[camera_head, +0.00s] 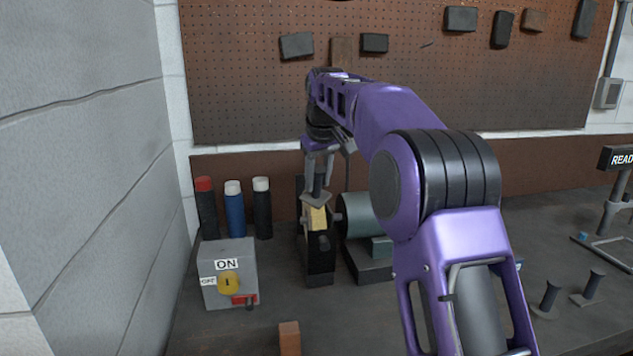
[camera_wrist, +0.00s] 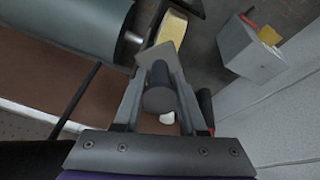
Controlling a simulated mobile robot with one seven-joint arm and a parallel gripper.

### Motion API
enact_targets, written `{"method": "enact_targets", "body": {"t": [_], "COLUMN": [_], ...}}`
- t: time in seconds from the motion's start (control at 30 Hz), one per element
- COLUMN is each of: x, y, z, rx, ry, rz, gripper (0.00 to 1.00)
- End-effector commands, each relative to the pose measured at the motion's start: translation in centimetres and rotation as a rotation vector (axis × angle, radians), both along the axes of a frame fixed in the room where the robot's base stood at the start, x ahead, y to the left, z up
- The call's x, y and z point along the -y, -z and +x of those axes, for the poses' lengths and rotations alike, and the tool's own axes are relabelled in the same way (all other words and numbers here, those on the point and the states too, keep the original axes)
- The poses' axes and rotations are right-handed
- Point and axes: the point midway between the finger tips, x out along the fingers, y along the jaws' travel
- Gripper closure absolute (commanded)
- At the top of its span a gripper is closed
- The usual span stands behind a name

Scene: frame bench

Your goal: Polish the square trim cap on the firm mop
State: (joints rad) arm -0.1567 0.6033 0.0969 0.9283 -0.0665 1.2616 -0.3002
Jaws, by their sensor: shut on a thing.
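My gripper (camera_head: 318,165) is shut on the dark round post of the square trim cap. The cap's grey square plate (camera_head: 317,201) faces down, away from the fingers, and looks slightly tilted. In the wrist view the gripper (camera_wrist: 158,105) grips the post and the plate (camera_wrist: 150,60) shows beyond it. The mop (camera_head: 319,217) is a pale yellow wheel in a dark housing at the left end of the grey-green motor (camera_head: 362,215). The plate is right at the top of the mop; I cannot tell whether they touch. The mop also shows in the wrist view (camera_wrist: 172,30).
A grey switch box (camera_head: 228,265) labelled ON stands left of the mop. A brown block (camera_head: 289,338) is in front. Two dark posts on plates (camera_head: 549,293) stand at right. A grey wall closes the left side.

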Motion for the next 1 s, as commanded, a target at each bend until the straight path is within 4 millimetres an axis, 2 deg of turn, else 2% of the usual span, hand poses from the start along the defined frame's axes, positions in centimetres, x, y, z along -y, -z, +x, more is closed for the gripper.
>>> {"method": "enact_targets", "body": {"t": [0.47, 0.83, 1.0], "x": [0.0, 0.0, 0.0], "y": [-0.1, -1.9, -2.1], "z": [0.0, 0.0, 0.0], "rx": [0.001, 0.002, 0.001], "ry": [0.0, 0.0, 0.0], "rz": [0.0, 0.001, 0.0], "gripper": [1.0, 1.0, 1.0]}}
